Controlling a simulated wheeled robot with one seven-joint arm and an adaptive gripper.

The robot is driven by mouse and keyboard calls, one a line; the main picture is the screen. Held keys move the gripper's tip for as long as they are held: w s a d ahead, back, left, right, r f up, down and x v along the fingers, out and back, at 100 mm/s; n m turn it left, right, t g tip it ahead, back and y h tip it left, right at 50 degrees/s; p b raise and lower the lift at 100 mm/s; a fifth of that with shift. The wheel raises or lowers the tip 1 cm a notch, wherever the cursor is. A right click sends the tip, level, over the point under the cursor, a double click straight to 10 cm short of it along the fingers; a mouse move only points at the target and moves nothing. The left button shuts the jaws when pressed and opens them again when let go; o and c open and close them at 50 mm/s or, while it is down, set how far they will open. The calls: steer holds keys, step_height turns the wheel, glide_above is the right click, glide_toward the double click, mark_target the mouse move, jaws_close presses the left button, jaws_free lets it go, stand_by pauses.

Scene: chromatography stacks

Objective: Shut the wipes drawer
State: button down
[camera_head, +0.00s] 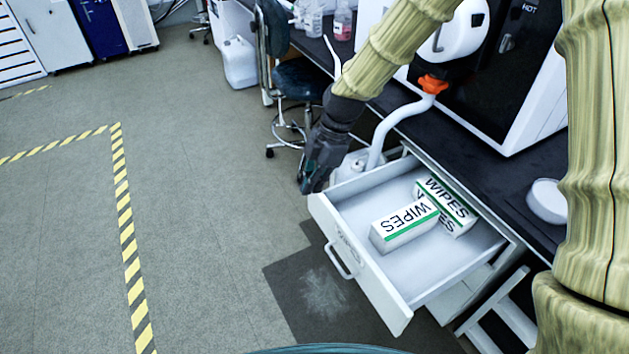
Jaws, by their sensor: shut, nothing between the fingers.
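The wipes drawer (359,263) is white and stands well open, pulled out from under the dark bench toward the lower left. Its front carries a pale bar handle (343,259). Two white boxes marked WIPES lie inside, one in front (405,225) and one leaning behind it (447,205). My gripper (306,186) is dark and shut, with nothing in it. It appears just beyond the drawer's far left front corner, pointing down. I cannot tell whether it touches the drawer.
The dark bench (483,165) carries a white instrument (540,80) and a white round dish (547,201). A stool (300,80) and a white jug (239,62) stand beyond my gripper. A white hose (385,128) hangs beside the drawer. The floor (205,230) at left is clear.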

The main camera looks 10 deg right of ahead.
mark_target(318, 201)
steer(key=shift+w+d+f, duration=0.15)
steer(key=shift+d+f, duration=0.1)
steer(key=shift+f, duration=1.05)
steer(key=shift+w+d+f, duration=0.1)
steer(key=shift+d+f, duration=0.1)
steer(key=shift+f, duration=1.1)
steer(key=shift+w+d+f, duration=0.15)
steer(key=shift+d+f, duration=0.1)
steer(key=shift+f, duration=1.05)
